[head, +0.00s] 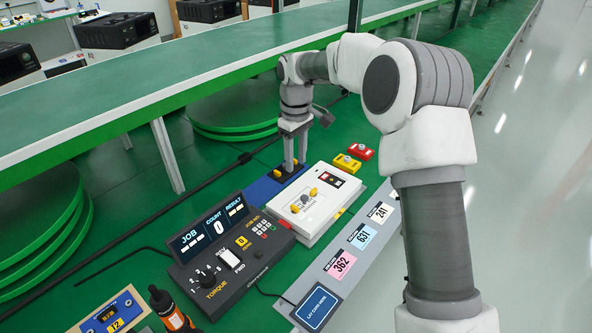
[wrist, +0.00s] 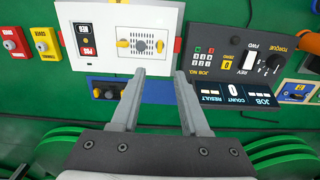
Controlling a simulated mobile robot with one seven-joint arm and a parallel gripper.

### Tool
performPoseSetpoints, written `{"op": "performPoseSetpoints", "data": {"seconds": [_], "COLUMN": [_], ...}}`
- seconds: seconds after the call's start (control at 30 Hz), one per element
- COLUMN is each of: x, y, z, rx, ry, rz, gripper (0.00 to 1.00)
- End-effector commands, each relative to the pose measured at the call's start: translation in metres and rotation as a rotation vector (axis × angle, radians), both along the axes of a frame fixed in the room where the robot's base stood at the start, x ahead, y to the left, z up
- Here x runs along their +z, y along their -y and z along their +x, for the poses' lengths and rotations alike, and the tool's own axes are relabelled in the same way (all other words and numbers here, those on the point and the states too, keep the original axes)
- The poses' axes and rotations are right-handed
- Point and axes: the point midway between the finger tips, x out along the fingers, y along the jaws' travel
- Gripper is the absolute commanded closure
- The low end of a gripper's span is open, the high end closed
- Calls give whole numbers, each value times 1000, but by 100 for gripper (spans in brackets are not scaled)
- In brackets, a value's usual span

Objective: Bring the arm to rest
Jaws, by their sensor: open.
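My gripper (head: 296,165) points down over the blue plate (head: 262,190) behind the white panel in the head view. In the wrist view my gripper (wrist: 160,102) shows two grey fingers standing apart with nothing between them. The arm is bent, reaching out from the right side of the head view. Whether the fingers touch anything below cannot be told.
A dark torque controller (head: 235,265) with a display stands left of the white panel. A yellow button box (head: 347,163) and a red one (head: 360,151) stand behind it. A grey strip with number cards (head: 325,285) runs along the front. The green conveyor (head: 150,85) crosses behind.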

Motion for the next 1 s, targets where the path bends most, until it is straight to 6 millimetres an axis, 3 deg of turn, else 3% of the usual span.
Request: {"op": "performPoseSetpoints", "data": {"seconds": [0.53,0.77,1.0], "x": [16,72,128], "y": [3,28,64], "z": [-4,-35,-89], "rx": [-9,-98,-242], "ry": [10,82,170], "rz": [-3,-20,-25], "gripper": [55,55,55]}}
